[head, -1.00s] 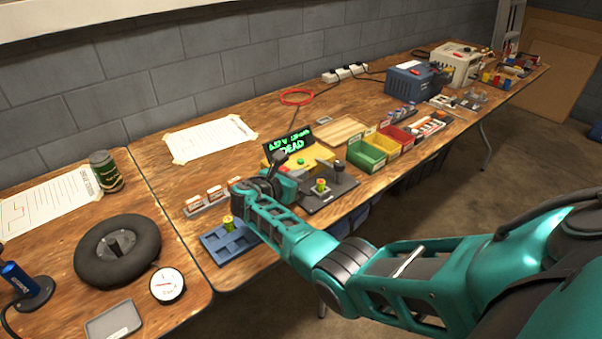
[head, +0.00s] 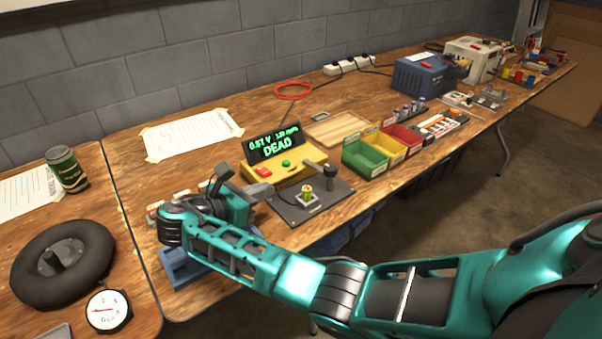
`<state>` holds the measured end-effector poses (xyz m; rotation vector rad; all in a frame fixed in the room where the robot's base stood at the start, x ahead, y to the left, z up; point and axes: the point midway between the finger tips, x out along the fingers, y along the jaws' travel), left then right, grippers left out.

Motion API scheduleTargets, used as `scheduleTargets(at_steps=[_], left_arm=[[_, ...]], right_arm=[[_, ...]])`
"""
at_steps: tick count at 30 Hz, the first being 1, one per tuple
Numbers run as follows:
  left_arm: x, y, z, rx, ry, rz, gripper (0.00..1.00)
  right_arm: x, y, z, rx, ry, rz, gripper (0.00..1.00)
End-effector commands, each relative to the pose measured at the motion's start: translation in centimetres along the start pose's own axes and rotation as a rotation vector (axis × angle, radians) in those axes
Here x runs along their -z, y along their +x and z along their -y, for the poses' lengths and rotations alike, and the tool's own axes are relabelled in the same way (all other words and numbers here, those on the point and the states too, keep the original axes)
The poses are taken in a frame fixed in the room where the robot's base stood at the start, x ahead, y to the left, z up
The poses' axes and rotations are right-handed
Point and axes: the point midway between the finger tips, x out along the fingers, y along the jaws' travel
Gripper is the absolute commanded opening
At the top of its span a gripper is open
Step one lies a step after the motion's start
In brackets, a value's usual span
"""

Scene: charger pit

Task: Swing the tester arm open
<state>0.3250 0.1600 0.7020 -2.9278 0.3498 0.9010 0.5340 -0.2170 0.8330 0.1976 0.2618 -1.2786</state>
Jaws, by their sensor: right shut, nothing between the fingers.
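The tester is a yellow box (head: 296,170) with a tilted black display (head: 275,143) reading 0.57 V and DEAD in green. A dark base plate (head: 288,211) lies in front of it. A small yellow-green cell (head: 307,187) stands in a holder on the plate. The tester arm (head: 330,174), a dark post-like part with a round top, is at the plate's back right; its exact swing angle is hard to tell. My right gripper (head: 266,191) is shut and empty at the plate's left edge, apart from the tester arm. My left gripper is out of view.
A blue tray (head: 183,270) is partly hidden under my right arm. Green (head: 365,159), yellow and red bins stand right of the tester. A taped sheet (head: 190,137) and a wooden tray (head: 338,129) lie behind. A black ring-shaped part (head: 62,262) is at left.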

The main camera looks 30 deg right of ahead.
Motion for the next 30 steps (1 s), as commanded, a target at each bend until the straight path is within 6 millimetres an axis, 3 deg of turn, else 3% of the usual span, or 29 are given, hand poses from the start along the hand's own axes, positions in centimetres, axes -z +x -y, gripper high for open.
scheduleTargets(at_steps=[5,18,24,30], left_arm=[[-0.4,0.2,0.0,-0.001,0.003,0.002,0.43],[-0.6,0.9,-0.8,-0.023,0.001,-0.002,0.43],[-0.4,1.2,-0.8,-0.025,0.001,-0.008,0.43],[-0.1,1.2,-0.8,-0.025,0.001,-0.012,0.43]], right_arm=[[0.1,2.0,0.1,0.004,-0.001,0.001,0.00],[-0.2,11.0,0.1,0.004,0.001,0.002,0.00],[-1.0,13.2,0.1,0.002,0.000,0.001,0.00],[-1.2,13.7,0.0,0.000,-0.001,-0.001,0.00]])
